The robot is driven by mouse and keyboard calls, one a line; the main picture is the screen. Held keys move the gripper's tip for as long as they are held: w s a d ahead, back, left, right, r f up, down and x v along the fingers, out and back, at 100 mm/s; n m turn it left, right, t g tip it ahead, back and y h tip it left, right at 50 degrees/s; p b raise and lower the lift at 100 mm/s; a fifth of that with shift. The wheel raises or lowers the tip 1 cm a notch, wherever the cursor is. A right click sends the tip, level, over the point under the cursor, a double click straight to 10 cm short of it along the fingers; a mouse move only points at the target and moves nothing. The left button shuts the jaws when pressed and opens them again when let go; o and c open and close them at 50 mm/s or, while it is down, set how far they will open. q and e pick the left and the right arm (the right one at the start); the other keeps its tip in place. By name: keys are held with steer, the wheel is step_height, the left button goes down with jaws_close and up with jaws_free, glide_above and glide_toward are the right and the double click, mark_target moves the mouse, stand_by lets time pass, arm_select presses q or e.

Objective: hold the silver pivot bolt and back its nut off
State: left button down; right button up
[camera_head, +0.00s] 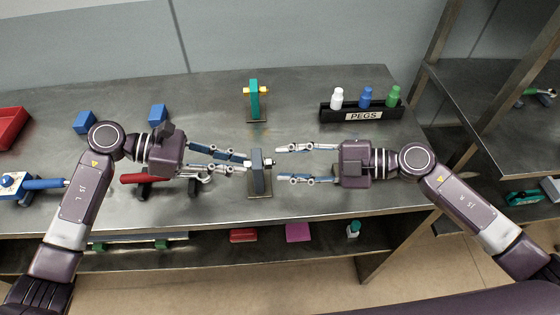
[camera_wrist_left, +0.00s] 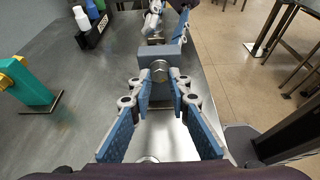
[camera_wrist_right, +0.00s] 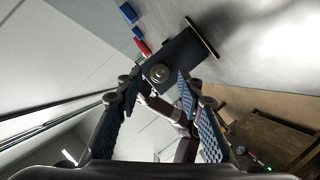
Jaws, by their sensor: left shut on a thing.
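The silver pivot bolt passes through an upright grey-blue plate (camera_head: 258,180) on the workbench. Its round silver head (camera_wrist_left: 160,68) shows between my left fingertips in the left wrist view. My left gripper (camera_head: 245,163) is shut on this end, at the left side of the plate. The nut (camera_head: 270,162) is on the right side of the plate; it shows as a round silver piece (camera_wrist_right: 158,74) in the right wrist view. My right gripper (camera_head: 280,164) is open, facing the nut with one finger on either side of its line. The bolt's shank inside the plate is hidden.
A teal upright plate (camera_head: 255,105) with yellow ends stands behind. A black PEGS rack (camera_head: 335,114) holds white, blue and green pegs at back right. Blue blocks (camera_head: 158,112), a red-handled tool (camera_head: 133,178) and a red tray (camera_head: 10,130) lie left. The bench's front edge is close.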

mark_target(268, 163)
steer(key=shift+x, duration=1.25)
jaws_close()
